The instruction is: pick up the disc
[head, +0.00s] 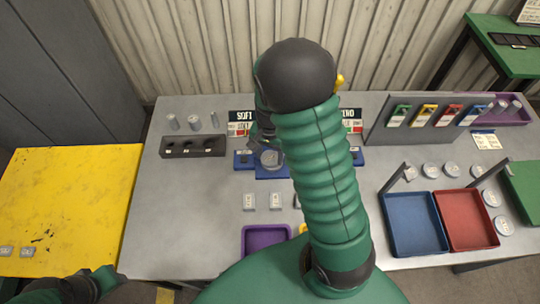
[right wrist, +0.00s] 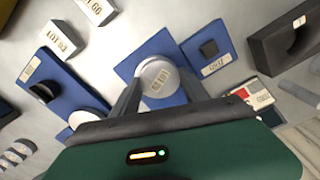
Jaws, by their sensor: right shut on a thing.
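The disc (right wrist: 157,80) is a pale, round metal piece with a small printed label, sitting over a blue plate (right wrist: 130,68). In the head view the disc (head: 271,158) shows just below my right gripper (head: 266,140), which is partly hidden by my own green arm. In the right wrist view my right gripper (right wrist: 160,95) has a finger on each side of the disc and is shut on it. I cannot tell whether the disc is clear of the plate. Part of my left arm shows at the lower left, but its gripper does not.
A dark block with holes (head: 193,146) stands left on the grey table (head: 200,235). A blue tray (head: 413,222) and a red tray (head: 466,219) lie at the right, near several discs. A purple tray (head: 265,240) is at the front. Small labelled blocks (head: 249,201) lie mid-table.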

